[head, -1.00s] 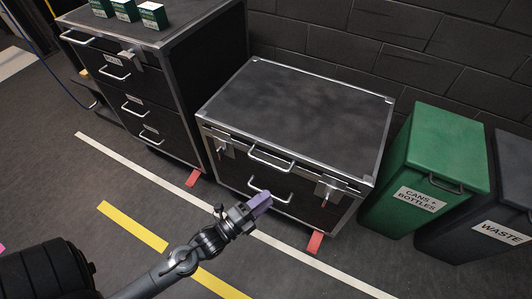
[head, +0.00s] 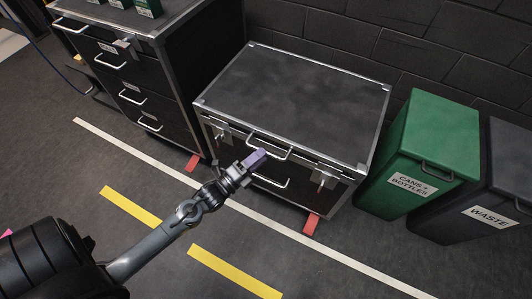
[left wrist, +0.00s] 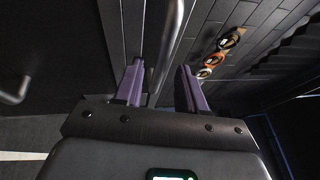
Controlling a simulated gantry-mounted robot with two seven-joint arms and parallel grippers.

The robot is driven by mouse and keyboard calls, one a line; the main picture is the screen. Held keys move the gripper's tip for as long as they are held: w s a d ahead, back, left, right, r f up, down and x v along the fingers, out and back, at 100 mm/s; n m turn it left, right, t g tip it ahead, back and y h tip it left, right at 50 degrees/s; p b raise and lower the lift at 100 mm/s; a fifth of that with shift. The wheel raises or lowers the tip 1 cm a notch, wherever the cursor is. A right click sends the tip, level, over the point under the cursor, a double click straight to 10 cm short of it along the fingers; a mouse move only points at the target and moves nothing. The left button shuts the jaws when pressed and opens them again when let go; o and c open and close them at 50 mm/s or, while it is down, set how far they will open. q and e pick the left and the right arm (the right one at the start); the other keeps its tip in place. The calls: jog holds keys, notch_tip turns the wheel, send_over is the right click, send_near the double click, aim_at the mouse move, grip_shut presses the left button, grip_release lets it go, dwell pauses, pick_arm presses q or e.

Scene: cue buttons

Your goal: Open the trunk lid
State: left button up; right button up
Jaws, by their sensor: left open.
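The trunk is a black chest with metal edges, and its lid (head: 300,92) is shut. A pale bar handle (head: 284,155) is on the lid's front edge, with a second handle (head: 270,183) lower on the front. Latches sit at the left (head: 221,132) and right (head: 324,175) of the front. My left gripper (head: 256,160), with purple fingers, is open and close to the lid handle. In the left wrist view, a metal bar (left wrist: 170,45) runs in line with the gap between the fingers (left wrist: 161,86); I cannot tell whether they touch. My right gripper is not in view.
A black drawer cabinet (head: 140,75) stands left of the trunk. A green bin (head: 437,135) and a dark waste bin (head: 505,180) stand to its right. A dark block wall (head: 420,50) is behind. The striped floor in front is clear.

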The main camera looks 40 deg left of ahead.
pick_arm(q)
jog(key=shift+b+x, duration=0.35)
jog(key=shift+x, duration=1.2)
jog(key=shift+d, duration=0.1)
grip_shut()
